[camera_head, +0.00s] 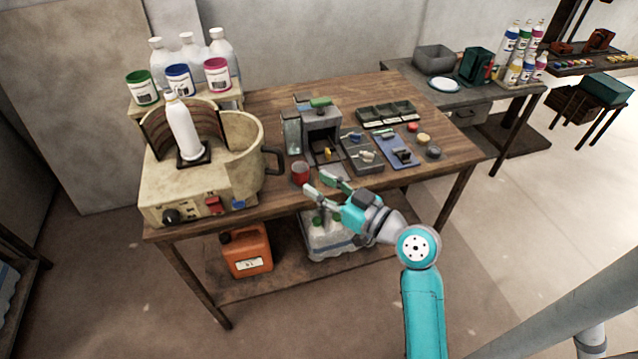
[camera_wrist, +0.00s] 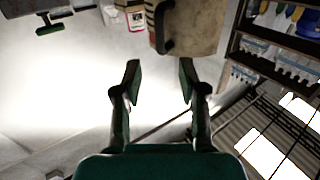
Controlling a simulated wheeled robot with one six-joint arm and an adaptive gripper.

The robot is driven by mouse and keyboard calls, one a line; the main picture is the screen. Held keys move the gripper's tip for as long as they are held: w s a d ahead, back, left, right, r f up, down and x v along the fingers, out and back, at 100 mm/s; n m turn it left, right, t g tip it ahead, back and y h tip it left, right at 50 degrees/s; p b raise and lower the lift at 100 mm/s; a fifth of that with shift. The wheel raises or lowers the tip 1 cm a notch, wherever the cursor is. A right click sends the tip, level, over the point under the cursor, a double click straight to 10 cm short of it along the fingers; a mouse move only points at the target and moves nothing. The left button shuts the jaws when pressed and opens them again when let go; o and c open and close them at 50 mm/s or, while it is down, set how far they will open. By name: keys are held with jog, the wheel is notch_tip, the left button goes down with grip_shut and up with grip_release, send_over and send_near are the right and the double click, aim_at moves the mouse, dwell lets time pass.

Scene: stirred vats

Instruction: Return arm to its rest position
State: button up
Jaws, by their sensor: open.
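My gripper (camera_head: 322,187) is on the end of my teal arm, in front of the wooden workbench (camera_head: 350,95). It shows near the bench's front edge, close to a small red cup (camera_head: 300,172). Its fingers are spread apart. In the wrist view my gripper (camera_wrist: 160,80) has a clear gap between its two fingers, with nothing held there. I cannot tell from the head view how high it is above the bench.
Small trays and tools, including a blue tray (camera_head: 394,152), lie mid-bench. An orange jug (camera_head: 246,250) sits on the lower shelf. The floor at right is mostly free.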

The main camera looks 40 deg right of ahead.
dwell(0.3)
jog(key=s+a+f+m+g+h, duration=0.1)
jog(key=s+a+f+m+h, duration=0.2)
jog(key=s+f, duration=0.4)
jog(key=s+a+f+m+g+h, duration=0.1)
jog(key=s+a+f+m+g, duration=0.1)
jog(key=s+a+f, duration=0.4)
jog(key=s+a+n, duration=0.1)
jog(key=s, duration=0.9)
jog(key=s+a+n, duration=0.1)
jog(key=s+a, duration=0.1)
jog(key=s, duration=0.8)
jog(key=shift+s+a+r+n+y, duration=0.3)
jog(key=shift+s+r+n, duration=0.1)
jog(key=shift+r, duration=0.05)
